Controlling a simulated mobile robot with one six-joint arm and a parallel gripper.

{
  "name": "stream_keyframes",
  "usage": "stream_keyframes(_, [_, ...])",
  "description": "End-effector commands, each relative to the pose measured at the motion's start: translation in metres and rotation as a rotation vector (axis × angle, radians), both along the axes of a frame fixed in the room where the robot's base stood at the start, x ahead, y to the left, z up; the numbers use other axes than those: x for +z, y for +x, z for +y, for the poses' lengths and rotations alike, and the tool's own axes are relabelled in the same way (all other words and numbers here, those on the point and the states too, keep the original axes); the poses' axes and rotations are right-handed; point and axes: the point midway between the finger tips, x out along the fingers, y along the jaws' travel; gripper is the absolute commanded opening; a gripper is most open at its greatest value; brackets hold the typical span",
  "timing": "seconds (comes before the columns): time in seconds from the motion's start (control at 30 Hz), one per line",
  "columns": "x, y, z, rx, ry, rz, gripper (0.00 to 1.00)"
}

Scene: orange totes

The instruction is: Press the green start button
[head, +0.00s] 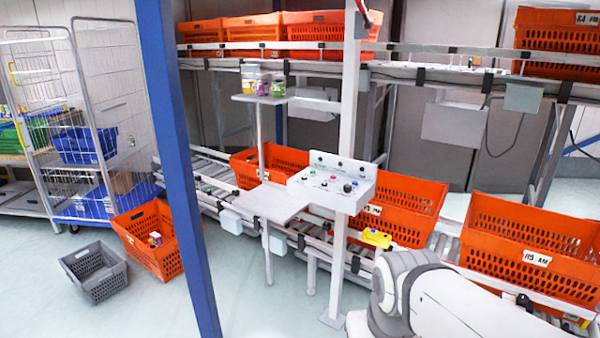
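A white control panel (340,184) stands on a pale post in the middle of the head view. Its sloped face carries several small buttons and knobs, and its upright back plate has a row of dark knobs. A small greenish button (312,172) seems to sit at the left of the sloped face, but it is too small to be sure. A red one (333,178) is to its right. My white and grey arm fills the bottom right corner, apart from the panel in the picture. My gripper is out of view.
A grey side table (271,202) adjoins the panel's left. Orange totes (527,248) stand on the roller conveyor behind and to the right. A yellow item (377,238) lies below the panel. A blue post (183,170) crosses the left. Open floor (255,300) lies in front.

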Motion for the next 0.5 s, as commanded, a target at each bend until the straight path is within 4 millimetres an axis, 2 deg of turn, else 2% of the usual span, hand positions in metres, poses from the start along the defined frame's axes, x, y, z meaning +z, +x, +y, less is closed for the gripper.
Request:
stream_keyframes(0.03, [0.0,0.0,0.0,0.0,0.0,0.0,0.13])
stream_keyframes(0.2, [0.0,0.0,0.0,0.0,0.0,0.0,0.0])
stream_keyframes(0.5, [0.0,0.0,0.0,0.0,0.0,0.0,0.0])
